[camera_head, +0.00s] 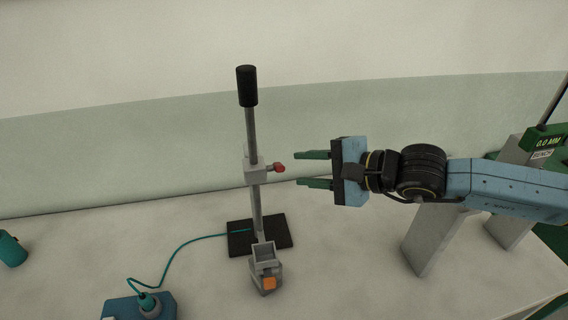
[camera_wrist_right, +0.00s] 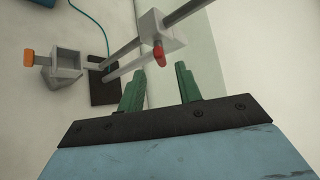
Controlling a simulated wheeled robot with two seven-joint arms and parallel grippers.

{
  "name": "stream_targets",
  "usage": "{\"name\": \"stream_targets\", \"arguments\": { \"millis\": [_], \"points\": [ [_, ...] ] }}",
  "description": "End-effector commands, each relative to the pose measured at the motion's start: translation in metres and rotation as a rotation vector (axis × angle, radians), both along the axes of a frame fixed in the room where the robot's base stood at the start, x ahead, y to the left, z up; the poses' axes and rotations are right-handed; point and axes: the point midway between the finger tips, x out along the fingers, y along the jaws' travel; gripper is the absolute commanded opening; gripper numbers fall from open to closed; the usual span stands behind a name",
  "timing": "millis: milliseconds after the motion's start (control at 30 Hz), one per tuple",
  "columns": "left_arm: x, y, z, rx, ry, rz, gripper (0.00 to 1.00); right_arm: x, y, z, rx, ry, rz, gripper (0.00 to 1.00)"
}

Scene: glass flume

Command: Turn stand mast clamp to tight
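The stand (camera_head: 252,132) is an upright grey mast with a black cap on top and a black base plate (camera_head: 240,243). A light grey mast clamp (camera_head: 257,170) sits midway up the mast, with a red knob (camera_head: 280,168) on its right side. The clamp (camera_wrist_right: 150,28) and red knob (camera_wrist_right: 159,52) also show in the right wrist view. My right gripper (camera_head: 296,169) is open and empty, just right of the knob, with its green fingers pointing left at it. In the right wrist view the fingertips (camera_wrist_right: 160,70) appear apart from the knob. My left gripper is not in view.
A grey holder (camera_head: 265,256) with an orange knob (camera_head: 269,283) stands at the stand's foot. A teal cable (camera_head: 165,262) runs left to a blue box (camera_head: 140,307). A teal cylinder (camera_head: 11,248) lies far left. A grey support (camera_head: 430,240) stands below my right arm.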

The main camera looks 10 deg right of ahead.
Motion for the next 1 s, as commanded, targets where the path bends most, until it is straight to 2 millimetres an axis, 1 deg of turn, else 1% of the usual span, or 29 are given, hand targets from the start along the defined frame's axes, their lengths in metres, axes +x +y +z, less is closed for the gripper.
{"name": "stream_targets", "arguments": {
  "millis": [33, 100, 300, 467, 733, 767, 1000],
  "points": [
    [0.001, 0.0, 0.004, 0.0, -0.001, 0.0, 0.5, 0.006, 0.008, -0.001, 0.001, 0.0, 0.003, 0.35],
    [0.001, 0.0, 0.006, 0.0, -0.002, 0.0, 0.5, 0.014, 0.017, -0.005, 0.003, 0.0, 0.002, 0.35],
    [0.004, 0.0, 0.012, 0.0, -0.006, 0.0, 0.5, 0.03, 0.034, -0.015, 0.002, 0.0, 0.0, 0.35],
    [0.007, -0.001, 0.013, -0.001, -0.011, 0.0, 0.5, 0.035, 0.04, -0.018, 0.001, -0.001, 0.001, 0.35],
    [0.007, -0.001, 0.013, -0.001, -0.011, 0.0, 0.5, 0.036, 0.041, -0.019, 0.001, -0.001, 0.0, 0.35],
    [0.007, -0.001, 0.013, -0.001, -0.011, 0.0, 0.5, 0.036, 0.041, -0.019, 0.001, -0.001, 0.0, 0.33],
    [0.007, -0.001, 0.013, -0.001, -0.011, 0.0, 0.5, 0.036, 0.041, -0.019, 0.001, 0.0, -0.001, 0.02]
  ]
}}
